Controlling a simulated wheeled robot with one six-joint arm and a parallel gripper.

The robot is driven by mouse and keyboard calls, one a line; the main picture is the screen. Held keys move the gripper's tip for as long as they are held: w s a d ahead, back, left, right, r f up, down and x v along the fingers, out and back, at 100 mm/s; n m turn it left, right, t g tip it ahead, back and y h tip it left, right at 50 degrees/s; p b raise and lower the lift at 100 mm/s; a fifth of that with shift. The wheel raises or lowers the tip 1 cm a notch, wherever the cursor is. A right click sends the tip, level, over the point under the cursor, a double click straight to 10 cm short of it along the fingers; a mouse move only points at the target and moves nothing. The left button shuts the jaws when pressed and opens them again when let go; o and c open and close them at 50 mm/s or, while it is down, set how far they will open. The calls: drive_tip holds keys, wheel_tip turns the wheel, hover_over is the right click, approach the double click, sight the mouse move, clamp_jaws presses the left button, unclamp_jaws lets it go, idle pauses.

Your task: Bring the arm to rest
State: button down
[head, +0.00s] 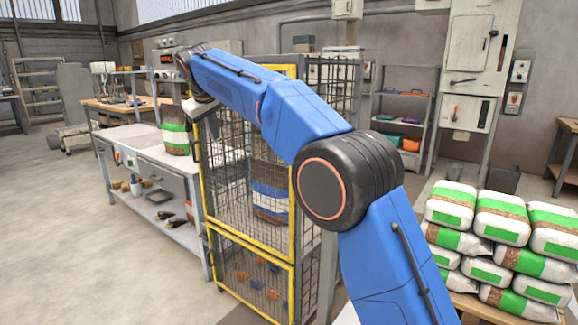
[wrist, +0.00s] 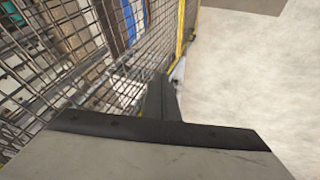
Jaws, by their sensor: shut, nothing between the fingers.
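My blue arm reaches up and across the head view, over the yellow-framed mesh cage (head: 204,190). Its wrist end is at the upper left, by the cage's top left corner. My gripper (wrist: 163,82) shows as a dark shape in the wrist view, its fingers together and empty. In the head view the gripper is small and partly hidden by the wrist. The cage mesh (wrist: 75,60) fills the left of the wrist view, close beside the gripper. I cannot tell whether they touch.
A blue-banded bag (head: 268,192) is inside the cage. Several filled bags (head: 500,220) are stacked at the right. The floor (head: 60,220) at the left is clear.

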drive_tip(key=s+d+r+m, duration=0.1)
drive_tip(key=s+d, duration=0.2)
drive_tip(key=d, duration=0.8)
drive_tip(key=s+d+r+m, duration=0.1)
drive_tip(key=s+d, duration=0.3)
drive_tip(key=d, duration=0.6)
drive_tip(key=s+d+f+m+g, duration=0.1)
drive_tip(key=s+d+f, duration=0.1)
drive_tip(key=s+d, duration=0.5)
drive_tip(key=s+d+f+m, duration=0.1)
drive_tip(key=s+d+f, duration=0.1)
drive_tip(key=s+d, duration=0.6)
drive_tip(key=s+d+f+m, duration=0.1)
drive_tip(key=s+d+f, duration=0.4)
drive_tip(key=s+f, duration=0.3)
drive_tip(key=s+d+f+m, duration=0.2)
drive_tip(key=s+d+f, duration=0.4)
drive_tip(key=s, duration=0.5)
drive_tip(key=s+d+f+m+g, duration=0.1)
drive_tip(key=s+d+f+m, duration=0.1)
drive_tip(key=s+d+f, duration=0.4)
drive_tip(key=s+f, duration=0.3)
drive_tip(key=f, duration=0.1)
drive_tip(key=shift+s+f+h, duration=0.3)
drive_tip(key=shift+s+h, duration=0.1)
